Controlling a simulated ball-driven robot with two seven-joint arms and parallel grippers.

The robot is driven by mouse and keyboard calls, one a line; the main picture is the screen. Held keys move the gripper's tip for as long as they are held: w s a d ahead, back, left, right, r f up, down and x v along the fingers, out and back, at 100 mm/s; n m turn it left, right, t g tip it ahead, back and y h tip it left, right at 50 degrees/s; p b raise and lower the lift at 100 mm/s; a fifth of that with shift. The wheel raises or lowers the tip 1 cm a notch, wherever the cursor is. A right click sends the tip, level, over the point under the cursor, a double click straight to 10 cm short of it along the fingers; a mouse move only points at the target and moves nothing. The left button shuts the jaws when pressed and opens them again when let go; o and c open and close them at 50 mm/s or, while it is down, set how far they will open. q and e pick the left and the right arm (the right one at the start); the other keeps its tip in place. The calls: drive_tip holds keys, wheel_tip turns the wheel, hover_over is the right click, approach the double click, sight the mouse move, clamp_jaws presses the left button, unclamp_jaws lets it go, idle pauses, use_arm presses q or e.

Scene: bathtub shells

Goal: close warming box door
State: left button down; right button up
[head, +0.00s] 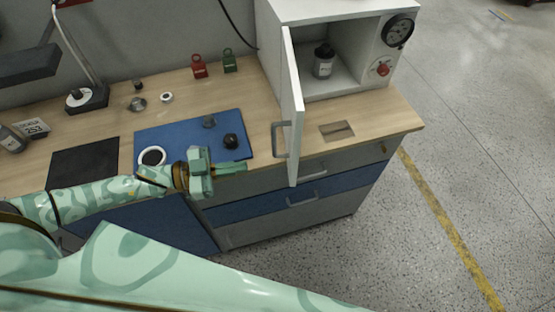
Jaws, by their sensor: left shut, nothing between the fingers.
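The warming box (318,12) is a white cabinet at the back right of the wooden worktop. Its white door (293,110) stands wide open, swung out toward the front, with a grey handle (279,139) on its left face. Inside the box a grey bottle with a black cap (324,60) stands upright. My left gripper (242,167) is shut and empty. In the picture it lies left of the door, apart from it, over the front edge of the worktop. My right gripper is not in view; a green arm link of mine crosses the bottom.
A blue mat (180,132) holds a white-rimmed round item (152,156) and a black knob-like part (231,141). Red (199,67) and green (229,61) padlock-shaped items stand behind. A lamp (88,97) stands left. Drawers with handles (302,200) lie below the door.

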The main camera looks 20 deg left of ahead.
sight(291, 161)
use_arm(q)
drive_tip(key=s+a+r+g+h, duration=0.1)
drive_tip(key=a+g, duration=0.1)
drive_tip(key=a, duration=0.2)
drive_tip(key=x, duration=0.4)
drive_tip(key=p+x, duration=0.1)
drive_tip(key=x, duration=0.4)
drive_tip(key=p+x, duration=0.1)
drive_tip(key=x, duration=0.3)
drive_tip(key=shift+s+d+r, duration=0.1)
drive_tip(key=shift+d+r, duration=0.3)
drive_tip(key=shift+d, duration=0.15)
